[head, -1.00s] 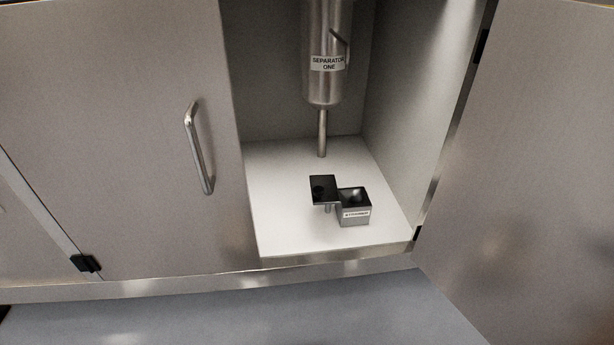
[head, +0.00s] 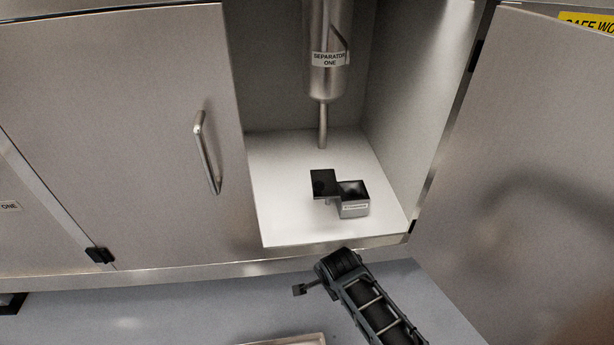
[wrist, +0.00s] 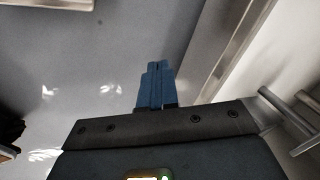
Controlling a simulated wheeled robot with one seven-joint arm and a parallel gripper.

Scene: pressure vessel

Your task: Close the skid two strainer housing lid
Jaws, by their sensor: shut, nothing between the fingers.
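The strainer housing (head: 354,209) is a small grey box with a label reading roughly "STRAINER", on the white floor of the open cabinet. Its top is open and the inside looks dark. The dark flat square lid (head: 324,183) is swung out to the box's left, uncovering it. In the wrist view my gripper (wrist: 157,66) shows blue fingers shut together with nothing between them, over the grey floor. In the head view my arm comes from the lower right and ends below the cabinet's front edge, apart from the housing; the fingertips are not clear there.
A steel vessel labelled "SEPARATOR ONE" (head: 327,60) hangs above and behind the housing, with a pipe below it. A closed door with a handle (head: 207,153) is at left; an open door (head: 530,150) stands at right. The cabinet floor in front of the housing is clear.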

